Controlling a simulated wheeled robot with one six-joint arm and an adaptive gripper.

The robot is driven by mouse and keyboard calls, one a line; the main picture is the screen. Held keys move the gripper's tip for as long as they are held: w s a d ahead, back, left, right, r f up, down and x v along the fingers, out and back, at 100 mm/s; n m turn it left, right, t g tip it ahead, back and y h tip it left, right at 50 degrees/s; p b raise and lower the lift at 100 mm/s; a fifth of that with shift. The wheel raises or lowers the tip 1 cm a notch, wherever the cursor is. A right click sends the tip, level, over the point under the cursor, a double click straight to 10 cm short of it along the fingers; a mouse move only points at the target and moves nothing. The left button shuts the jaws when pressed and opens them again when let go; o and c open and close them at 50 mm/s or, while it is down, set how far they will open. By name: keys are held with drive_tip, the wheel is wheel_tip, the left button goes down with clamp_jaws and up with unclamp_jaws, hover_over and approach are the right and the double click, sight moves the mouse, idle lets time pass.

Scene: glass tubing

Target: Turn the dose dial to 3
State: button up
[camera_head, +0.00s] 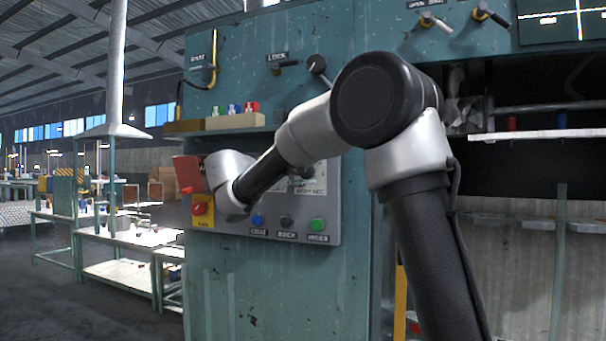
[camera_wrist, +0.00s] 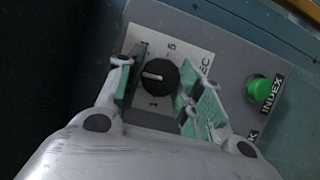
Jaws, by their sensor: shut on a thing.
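The dose dial (camera_wrist: 158,77) is a round black knob with a white pointer line, on a pale plate (camera_wrist: 187,49) in the wrist view. The line points left in the picture, between the printed 1 below and the 5 above. Any numeral at its tip is hidden or too unclear to read. My gripper (camera_wrist: 161,82) has its green-padded fingers on both sides of the knob and is shut on it. In the head view, part of the dial's plate (camera_head: 318,178) shows behind my arm, which hides my gripper.
A green INDEX button (camera_wrist: 260,90) sits beside the plate in the wrist view. The head view shows it (camera_head: 318,225) below the dial, with black (camera_head: 287,222) and blue (camera_head: 257,220) buttons. A red knob (camera_head: 199,209) is at the panel's left. A shelf (camera_head: 225,132) juts out above.

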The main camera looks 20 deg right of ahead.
drive_tip(key=shift+f+m, duration=0.1)
drive_tip(key=shift+m, duration=0.2)
drive_tip(key=o, duration=1)
drive_tip(key=v, duration=1.2)
